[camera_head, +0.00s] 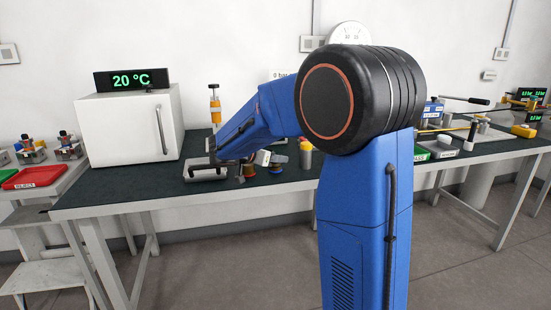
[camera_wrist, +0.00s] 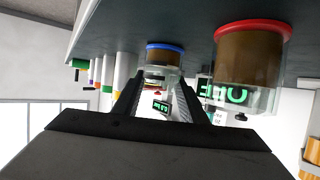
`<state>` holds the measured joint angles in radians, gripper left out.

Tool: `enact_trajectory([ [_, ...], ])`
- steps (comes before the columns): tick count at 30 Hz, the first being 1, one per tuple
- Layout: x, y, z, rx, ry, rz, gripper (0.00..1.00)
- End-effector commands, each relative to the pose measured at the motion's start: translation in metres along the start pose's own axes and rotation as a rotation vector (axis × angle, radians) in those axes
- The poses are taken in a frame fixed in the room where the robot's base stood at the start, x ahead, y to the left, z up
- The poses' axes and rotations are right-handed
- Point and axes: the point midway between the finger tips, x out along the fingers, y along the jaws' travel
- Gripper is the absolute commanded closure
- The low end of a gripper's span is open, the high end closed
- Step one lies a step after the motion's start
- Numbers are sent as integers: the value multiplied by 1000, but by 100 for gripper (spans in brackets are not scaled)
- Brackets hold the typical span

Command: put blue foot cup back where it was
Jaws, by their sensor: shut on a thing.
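The blue foot cup (camera_wrist: 165,54), clear with brown contents and a blue ring at its foot, is between the two fingers of my gripper (camera_wrist: 158,92) in the wrist view, which is upside down. My gripper is shut on it. The blue foot is at or very close to the dark bench top (camera_wrist: 195,30); I cannot tell whether it touches. A similar cup with a red foot (camera_wrist: 252,60) stands beside it, apart from my fingers. In the head view my arm partly hides this area, and the cups are small there.
A red tray (camera_head: 33,177) lies on the left side table. The bench's left front is clear.

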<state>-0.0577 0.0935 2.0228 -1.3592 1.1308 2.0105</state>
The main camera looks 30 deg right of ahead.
Motion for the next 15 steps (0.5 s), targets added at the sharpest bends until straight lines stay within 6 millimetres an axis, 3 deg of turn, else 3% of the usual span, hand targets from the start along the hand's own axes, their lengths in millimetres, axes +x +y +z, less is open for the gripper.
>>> enact_trajectory([
  [5, 1, 0, 2, -1, 0, 0, 87],
  [6, 1, 0, 2, 0, 0, 0, 57],
  [8, 1, 0, 2, 0, 0, 0, 43],
  [15, 1, 0, 2, 0, 0, 0, 43],
])
